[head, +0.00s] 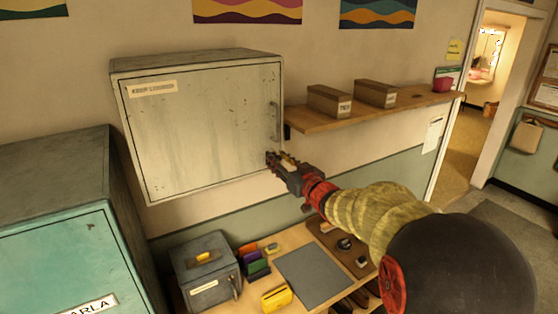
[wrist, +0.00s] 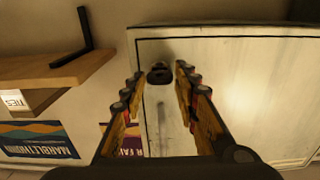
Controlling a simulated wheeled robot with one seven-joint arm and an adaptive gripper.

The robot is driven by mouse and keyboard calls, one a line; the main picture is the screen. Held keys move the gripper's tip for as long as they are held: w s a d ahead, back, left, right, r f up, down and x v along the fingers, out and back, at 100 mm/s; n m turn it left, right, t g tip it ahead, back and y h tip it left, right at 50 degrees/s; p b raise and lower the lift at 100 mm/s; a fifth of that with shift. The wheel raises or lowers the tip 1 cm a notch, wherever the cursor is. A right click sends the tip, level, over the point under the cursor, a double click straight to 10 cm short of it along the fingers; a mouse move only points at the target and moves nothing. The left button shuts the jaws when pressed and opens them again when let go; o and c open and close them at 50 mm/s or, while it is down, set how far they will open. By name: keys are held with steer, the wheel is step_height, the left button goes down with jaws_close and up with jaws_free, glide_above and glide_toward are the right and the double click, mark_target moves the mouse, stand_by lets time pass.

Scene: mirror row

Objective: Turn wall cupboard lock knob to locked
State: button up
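The wall cupboard (head: 195,125) is a worn pale metal box with its door closed and a "KEEP LOCKED" label at upper left. It also shows in the wrist view (wrist: 250,100), which looks upside down. The small dark lock knob (wrist: 159,74) sits near the door's lower right corner. My gripper (head: 272,159) is at that corner and hides the knob in the head view. In the wrist view my gripper (wrist: 160,80) is open, with one finger on each side of the knob and gaps visible. I cannot tell the knob's turned position.
The door handle (head: 275,121) is above the knob. A wooden shelf (head: 400,107) with two boxes juts out right of the cupboard. Below, a desk holds a grey box (head: 207,272) and a dark mat (head: 311,273). A teal locker (head: 60,260) stands at lower left.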

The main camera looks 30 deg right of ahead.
steer(key=c, duration=0.6)
jaws_close()
steer(key=shift+f+n+b, duration=0.1)
steer(key=shift+n+b, duration=0.2)
steer(key=shift+b, duration=0.2)
steer(key=shift+a+f+n+b, duration=0.1)
steer(key=shift+n+b, duration=4.2)
steer(key=shift+a+f+n+b, duration=0.1)
steer(key=shift+n+b, duration=4.2)
steer(key=o, duration=1)
jaws_free()
